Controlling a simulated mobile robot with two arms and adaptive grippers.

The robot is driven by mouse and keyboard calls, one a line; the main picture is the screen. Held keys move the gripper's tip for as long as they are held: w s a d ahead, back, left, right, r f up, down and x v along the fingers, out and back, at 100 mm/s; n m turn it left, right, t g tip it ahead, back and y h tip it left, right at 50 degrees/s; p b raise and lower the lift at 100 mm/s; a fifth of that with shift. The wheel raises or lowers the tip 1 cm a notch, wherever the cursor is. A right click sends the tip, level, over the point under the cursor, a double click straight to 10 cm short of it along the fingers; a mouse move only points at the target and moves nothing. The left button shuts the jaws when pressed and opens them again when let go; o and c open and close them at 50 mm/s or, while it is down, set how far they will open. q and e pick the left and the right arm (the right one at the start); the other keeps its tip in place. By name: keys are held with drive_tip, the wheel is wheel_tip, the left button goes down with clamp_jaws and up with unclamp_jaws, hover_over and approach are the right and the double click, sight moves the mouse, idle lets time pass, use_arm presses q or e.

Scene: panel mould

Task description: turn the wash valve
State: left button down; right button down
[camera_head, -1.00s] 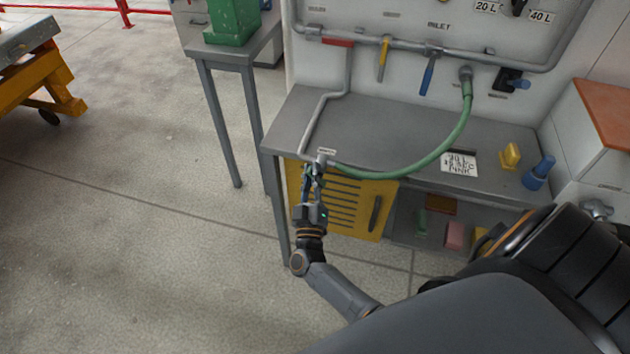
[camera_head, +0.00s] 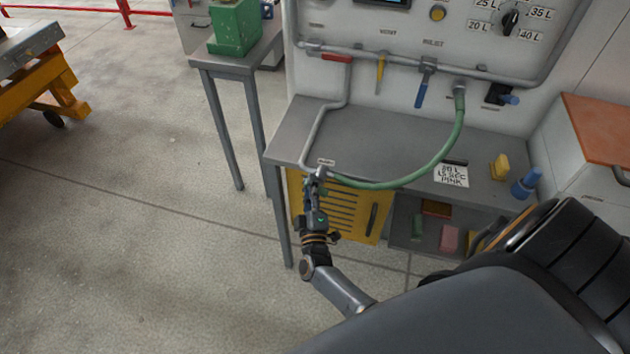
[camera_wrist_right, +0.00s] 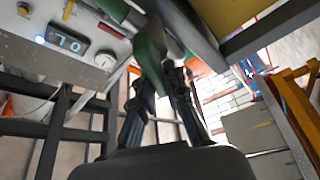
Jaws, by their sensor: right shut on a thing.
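A small grey fitting (camera_head: 321,172), apparently the wash valve, sits at the table's front left edge, where the grey pipe and green hose (camera_head: 440,160) meet under a small label. My right gripper (camera_head: 317,182) reaches up to it from below and is shut on it; the fingers hide most of its shape. In the right wrist view the fingertips (camera_wrist_right: 163,72) close just below a green hose part (camera_wrist_right: 150,42) and a grey piece, seen from underneath. My left gripper is not in view.
Red (camera_head: 336,58), yellow (camera_head: 381,73) and blue (camera_head: 422,92) handles hang along the wall pipe. Open floor lies further left.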

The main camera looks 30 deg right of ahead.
drive_tip(key=shift+a+n+y+p, duration=0.1)
drive_tip(key=shift+n+y+p, duration=0.3)
drive_tip(key=shift+n+p, duration=0.4)
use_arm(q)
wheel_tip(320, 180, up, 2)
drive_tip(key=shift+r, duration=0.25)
use_arm(e)
drive_tip(key=shift+f+n, duration=0.3)
drive_tip(key=shift+n, duration=0.1)
drive_tip(key=shift+r+p, duration=0.15)
drive_tip(key=shift+p, duration=0.25)
drive_tip(key=shift+n+g+y+p, duration=0.4)
drive_tip(key=shift+n+g+p, duration=0.1)
drive_tip(key=shift+n+p, duration=0.9)
drive_tip(key=c, duration=1.6)
unclamp_jaws()
drive_tip(key=shift+f, duration=0.4)
drive_tip(key=shift+o, duration=1.2)
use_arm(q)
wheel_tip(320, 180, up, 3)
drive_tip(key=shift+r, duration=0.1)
use_arm(e)
drive_tip(key=shift+r, duration=0.1)
